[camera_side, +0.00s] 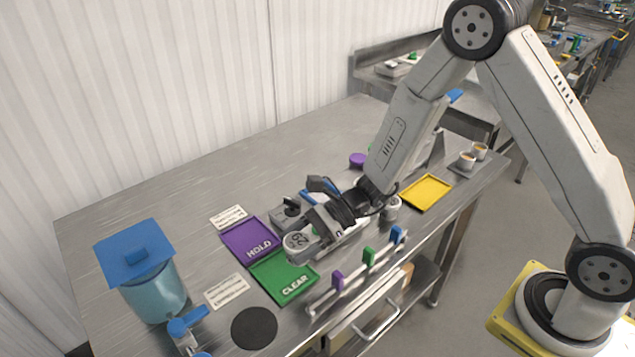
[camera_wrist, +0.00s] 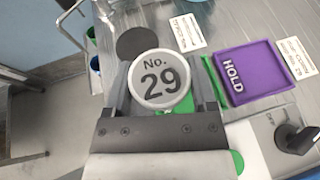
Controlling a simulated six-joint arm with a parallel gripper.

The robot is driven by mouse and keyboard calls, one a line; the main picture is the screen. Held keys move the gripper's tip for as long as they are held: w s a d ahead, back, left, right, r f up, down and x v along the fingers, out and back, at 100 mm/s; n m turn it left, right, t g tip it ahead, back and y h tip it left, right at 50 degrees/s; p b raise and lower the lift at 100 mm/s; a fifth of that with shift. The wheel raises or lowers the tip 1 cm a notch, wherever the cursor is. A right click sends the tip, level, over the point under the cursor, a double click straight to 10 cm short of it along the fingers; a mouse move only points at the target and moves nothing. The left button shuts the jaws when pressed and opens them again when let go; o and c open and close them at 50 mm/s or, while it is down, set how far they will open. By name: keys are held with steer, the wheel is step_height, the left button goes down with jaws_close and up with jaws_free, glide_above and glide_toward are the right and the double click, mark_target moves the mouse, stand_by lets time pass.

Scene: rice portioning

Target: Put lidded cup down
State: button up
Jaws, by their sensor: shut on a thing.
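The lidded cup (camera_side: 297,243) has a pale round lid printed "No. 29". The lid faces the camera in the wrist view (camera_wrist: 160,79). My gripper (camera_wrist: 164,88) is shut on the cup, with a finger on each side. In the side view, my gripper (camera_side: 310,233) holds the cup by the back edge of the green CLEAR tray (camera_side: 268,270). The cup and gripper hide most of that tray in the wrist view. I cannot tell whether the cup's base touches anything. The purple HOLD tray (camera_side: 238,240) is empty and also shows in the wrist view (camera_wrist: 258,87).
A black round pad (camera_side: 254,328) lies near the front edge. A blue-lidded container (camera_side: 155,285) stands at the left. A rail with coloured clips (camera_side: 338,281) runs along the front. A yellow tray (camera_side: 426,192) and small cups (camera_side: 467,160) are at the right.

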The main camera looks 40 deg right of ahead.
steer(key=shift+w+a+f, duration=0.3)
steer(key=shift+w+f, duration=0.5)
steer(key=shift+f, duration=0.2)
steer(key=shift+w+a+f, duration=0.25)
steer(key=shift+w+f, duration=0.5)
steer(key=shift+f, duration=0.2)
steer(key=shift+f, duration=0.1)
steer(key=shift+w+f, duration=0.25)
steer(key=shift+f, duration=1.5)
steer(key=shift+f, duration=0.1)
steer(key=o, duration=1.3)
